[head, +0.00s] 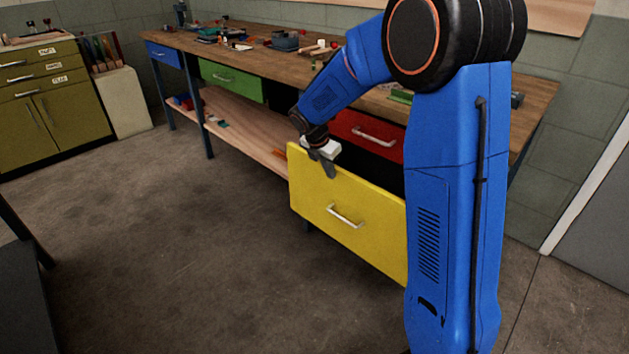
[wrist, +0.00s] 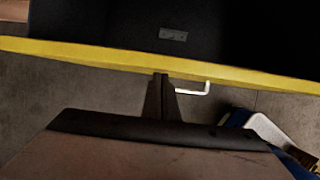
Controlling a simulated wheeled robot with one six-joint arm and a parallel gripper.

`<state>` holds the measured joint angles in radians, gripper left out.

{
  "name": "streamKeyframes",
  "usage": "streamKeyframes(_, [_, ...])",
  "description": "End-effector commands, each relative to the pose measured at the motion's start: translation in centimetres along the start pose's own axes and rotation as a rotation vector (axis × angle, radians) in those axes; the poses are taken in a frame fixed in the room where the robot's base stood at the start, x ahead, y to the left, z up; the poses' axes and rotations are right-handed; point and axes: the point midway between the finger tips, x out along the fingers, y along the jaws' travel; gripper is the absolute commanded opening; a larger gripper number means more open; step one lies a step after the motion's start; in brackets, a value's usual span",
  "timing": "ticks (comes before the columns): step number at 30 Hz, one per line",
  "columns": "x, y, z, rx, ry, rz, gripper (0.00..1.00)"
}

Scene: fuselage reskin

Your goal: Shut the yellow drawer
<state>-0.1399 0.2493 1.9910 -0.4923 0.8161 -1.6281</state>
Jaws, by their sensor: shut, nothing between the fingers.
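The yellow drawer (head: 310,202) stands pulled out from under the workbench, below the red drawer. Its silver handle (head: 344,216) is on its front face. My gripper (head: 329,172) is shut and empty at the upper left part of the yellow front, near its top edge. In the wrist view, the yellow drawer's top edge (wrist: 80,51) runs across the picture, with the dark inside beyond it. The shut fingers (wrist: 161,82) point at that edge from outside, left of the handle (wrist: 206,88). I cannot tell whether they touch it.
The red drawer (head: 362,142) sits above the yellow one. A green drawer (head: 231,82) and a blue drawer (head: 162,54) are farther left under the cluttered workbench (head: 275,66). An olive cabinet (head: 45,108) stands at the far left. The floor (head: 170,240) left of the yellow drawer is clear.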

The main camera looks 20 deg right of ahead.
Motion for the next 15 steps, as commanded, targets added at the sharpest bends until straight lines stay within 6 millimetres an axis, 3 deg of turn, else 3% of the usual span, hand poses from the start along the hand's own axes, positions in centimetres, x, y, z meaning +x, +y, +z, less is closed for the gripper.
streamKeyframes(6, [1.7,0.0,4.2,0.003,0.0,-0.001,0.0])
streamKeyframes(15, [2.8,0.0,7.1,0.001,-0.001,0.0,0.0])
